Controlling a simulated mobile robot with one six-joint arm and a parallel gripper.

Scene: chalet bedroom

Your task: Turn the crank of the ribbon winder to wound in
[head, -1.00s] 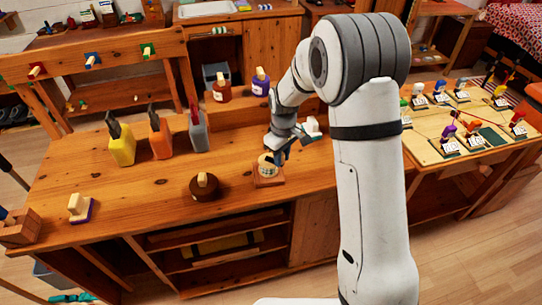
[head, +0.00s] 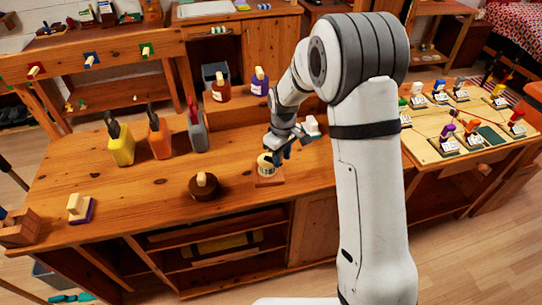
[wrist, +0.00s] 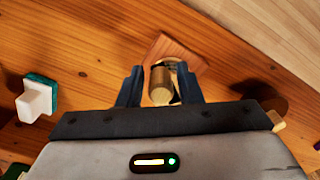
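The ribbon winder (head: 268,168) is a small cream drum on a square wooden base (head: 268,181), near the bench's front edge. In the wrist view, its base (wrist: 178,47) lies beyond my fingers, and a pale cylindrical knob (wrist: 160,86), apparently the crank handle, points towards the camera. My gripper (wrist: 160,88) is open, with one dark finger on each side of the knob and a gap visible on both sides. In the head view, my gripper (head: 278,153) is just above the winder and partly hides it. The crank's angle cannot be told.
A round dark brown block with a pale handle (head: 204,186) stands left of the winder. A white-and-teal block (wrist: 38,98) lies on the other side. Yellow, orange and grey containers (head: 159,138) stand farther back left. The bench between them is clear.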

